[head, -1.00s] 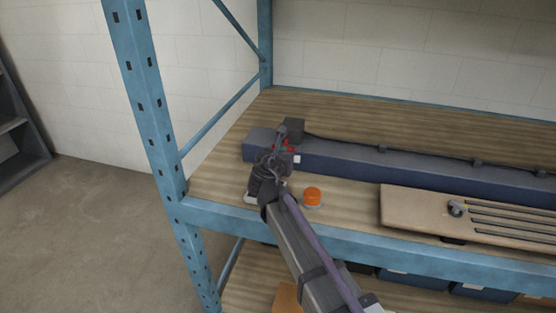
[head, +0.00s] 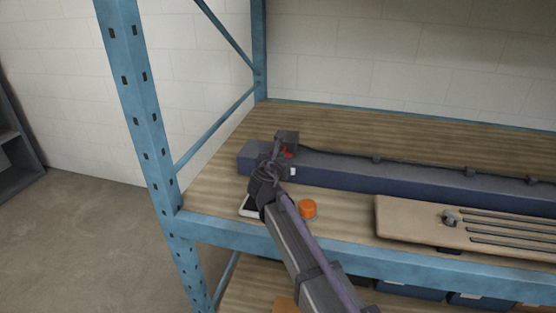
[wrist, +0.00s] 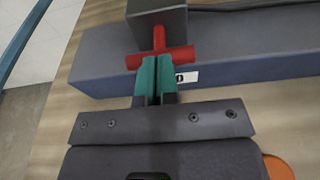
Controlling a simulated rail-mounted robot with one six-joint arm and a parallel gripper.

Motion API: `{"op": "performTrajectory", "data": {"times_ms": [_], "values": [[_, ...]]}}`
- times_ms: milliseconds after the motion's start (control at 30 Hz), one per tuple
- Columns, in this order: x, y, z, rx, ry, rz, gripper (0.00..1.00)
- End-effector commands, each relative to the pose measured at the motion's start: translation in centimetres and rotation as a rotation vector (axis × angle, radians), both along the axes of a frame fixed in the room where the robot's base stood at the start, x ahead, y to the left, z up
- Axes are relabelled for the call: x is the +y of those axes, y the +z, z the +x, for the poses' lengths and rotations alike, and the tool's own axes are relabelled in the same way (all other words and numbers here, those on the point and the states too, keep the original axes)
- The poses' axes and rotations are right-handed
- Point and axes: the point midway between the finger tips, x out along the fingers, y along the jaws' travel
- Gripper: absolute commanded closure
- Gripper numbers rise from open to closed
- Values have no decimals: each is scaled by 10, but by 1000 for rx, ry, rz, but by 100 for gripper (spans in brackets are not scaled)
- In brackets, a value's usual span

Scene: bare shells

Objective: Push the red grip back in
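The red grip (wrist: 180,57) is a T-shaped handle. Its stem enters the front of a dark grey box (wrist: 157,20), and part of the stem shows between crossbar and box. In the head view the grip (head: 287,153) is a small red patch beside the box (head: 287,138), partly hidden by my arm. My gripper (wrist: 153,60) has its teal fingers close together, with only a thin dark line between them. Their tips are at the middle of the crossbar, on the side away from the box; whether they touch it I cannot tell. Nothing shows between the fingers.
The box sits by a long blue-grey beam (head: 400,180) with a cable along it. An orange button (head: 309,208) stands right of my wrist. A tan slotted board (head: 410,218) lies farther right. A blue rack post (head: 128,80) rises at left.

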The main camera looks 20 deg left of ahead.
Motion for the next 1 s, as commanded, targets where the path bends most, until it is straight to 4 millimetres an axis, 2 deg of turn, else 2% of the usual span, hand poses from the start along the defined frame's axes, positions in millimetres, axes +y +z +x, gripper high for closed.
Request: {"op": "performTrajectory", "data": {"times_ms": [167,500,633,800,1000], "values": [[-7,7,-18,-2,-4,-2,100],[-18,23,-97,-2,-5,0,100],[-20,27,-120,-2,-6,0,100],[-21,29,-134,-2,-8,0,100],[-21,28,-135,-2,-8,1,100]]}}
